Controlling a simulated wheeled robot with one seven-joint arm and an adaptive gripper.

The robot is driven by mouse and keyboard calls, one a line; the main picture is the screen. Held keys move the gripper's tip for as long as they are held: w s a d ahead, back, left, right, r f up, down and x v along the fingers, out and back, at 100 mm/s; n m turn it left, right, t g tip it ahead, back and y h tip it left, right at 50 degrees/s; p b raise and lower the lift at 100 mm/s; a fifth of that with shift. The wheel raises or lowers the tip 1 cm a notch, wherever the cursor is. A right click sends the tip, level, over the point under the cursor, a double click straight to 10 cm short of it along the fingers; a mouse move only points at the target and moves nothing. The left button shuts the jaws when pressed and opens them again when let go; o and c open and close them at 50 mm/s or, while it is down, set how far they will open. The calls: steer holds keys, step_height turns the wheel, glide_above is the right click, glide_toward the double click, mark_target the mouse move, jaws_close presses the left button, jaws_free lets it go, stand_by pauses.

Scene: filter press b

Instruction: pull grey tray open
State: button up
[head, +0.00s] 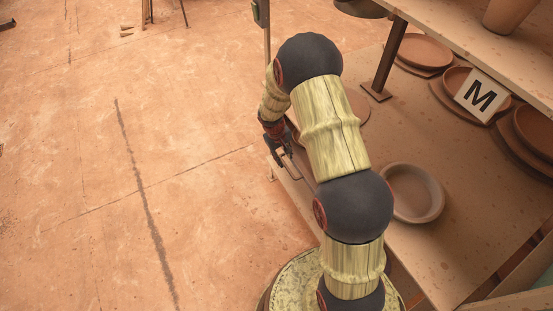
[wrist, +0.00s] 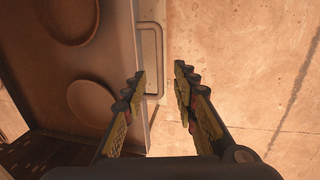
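The tray front shows in the wrist view as a pale grey-brown panel (wrist: 148,117) along the table's edge. Its U-shaped handle (wrist: 160,45) stands out from it toward the right. My gripper (wrist: 161,76) is open, with one finger on each side of the handle bar's line in this view. The left finger overlaps the handle's lower end; I cannot tell whether it touches. In the head view my gripper (head: 279,152) is at the table's left edge, by the handle (head: 291,169). My arm hides most of the tray there.
The table (head: 455,225) holds clay plates and a round dish (head: 413,193). A card marked M (head: 482,95) stands farther back. A shelf (head: 480,35) on a post (head: 390,60) overhangs the table. The floor (head: 130,150) to the left is open.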

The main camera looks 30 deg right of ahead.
mark_target(287, 167)
steer(key=f+b, duration=0.1)
steer(key=f, duration=0.1)
steer(key=d+f, duration=0.1)
steer(key=f, duration=0.2)
steer(key=f+b, duration=0.1)
steer(key=f, duration=0.1)
steer(key=shift+w+d+f+b, duration=0.25)
steer(key=shift+w+f+b, duration=0.05)
steer(key=shift+f+b, duration=0.05)
steer(key=shift+c, duration=1.3)
jaws_close()
